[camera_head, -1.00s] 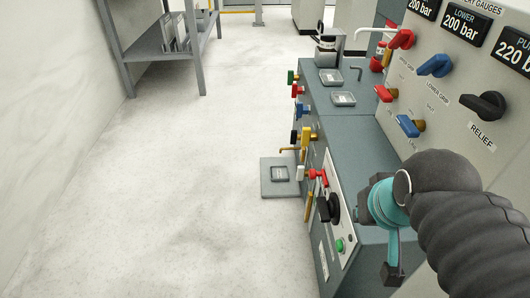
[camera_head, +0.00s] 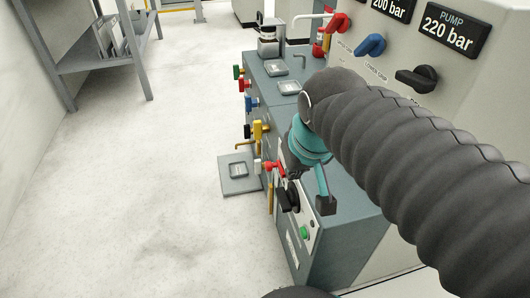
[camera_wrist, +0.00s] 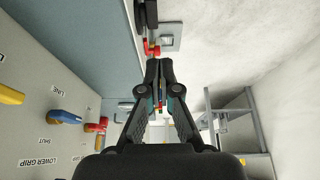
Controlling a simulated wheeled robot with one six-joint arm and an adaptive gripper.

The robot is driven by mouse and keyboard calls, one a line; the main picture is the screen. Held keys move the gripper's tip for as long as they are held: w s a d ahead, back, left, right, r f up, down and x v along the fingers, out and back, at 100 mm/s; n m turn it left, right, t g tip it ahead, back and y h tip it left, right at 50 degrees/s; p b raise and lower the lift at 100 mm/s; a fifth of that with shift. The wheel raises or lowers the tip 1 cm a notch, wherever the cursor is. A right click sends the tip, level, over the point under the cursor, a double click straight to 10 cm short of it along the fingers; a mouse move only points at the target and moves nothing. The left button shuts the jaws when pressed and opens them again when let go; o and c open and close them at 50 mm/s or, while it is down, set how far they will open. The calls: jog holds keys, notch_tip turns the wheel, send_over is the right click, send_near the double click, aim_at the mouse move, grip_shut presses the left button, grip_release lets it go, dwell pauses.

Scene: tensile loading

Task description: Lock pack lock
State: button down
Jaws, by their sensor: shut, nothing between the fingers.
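No label that reads "pack lock" is legible, so I cannot tell for certain which control it is. On the front of the grey-blue cabinet (camera_head: 345,222) are a red handle with a pale end (camera_head: 272,166), a black rotary knob (camera_head: 289,196) and a green button (camera_head: 304,232). In the wrist view, my gripper (camera_wrist: 158,66) is shut and empty. Its fingertips are just below a small red handle (camera_wrist: 152,48) in the picture; contact cannot be told. In the head view, my arm largely hides the gripper, near the cabinet's front.
A gauge panel with red (camera_head: 338,22), blue (camera_head: 370,45) and black (camera_head: 416,79) handles stands at right. More coloured valves line the cabinet's front, including a yellow one (camera_head: 259,130). A grey floor plate (camera_head: 240,184) lies beside it. A grey shelf (camera_head: 98,50) stands left; open floor lies between.

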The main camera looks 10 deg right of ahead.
jog(key=w+r+g+b, duration=0.1)
jog(key=w+g, duration=0.3)
jog(key=w, duration=1.3)
jog(key=w+f+g, duration=0.1)
jog(key=w+f, duration=0.3)
jog(key=w, duration=0.3)
jog(key=w+f+g+b, duration=0.1)
jog(key=w+f+g, duration=0.1)
jog(key=w+f, duration=0.3)
jog(key=w, duration=0.2)
jog(key=shift+w+d+n, duration=0.15)
jog(key=shift+w+n, duration=0.15)
jog(key=shift+w, duration=0.1)
jog(key=s+f+b, duration=0.3)
jog(key=s+f, duration=0.2)
jog(key=f, duration=0.6)
jog(key=shift+s+d+f, duration=0.2)
jog(key=shift+f, duration=0.1)
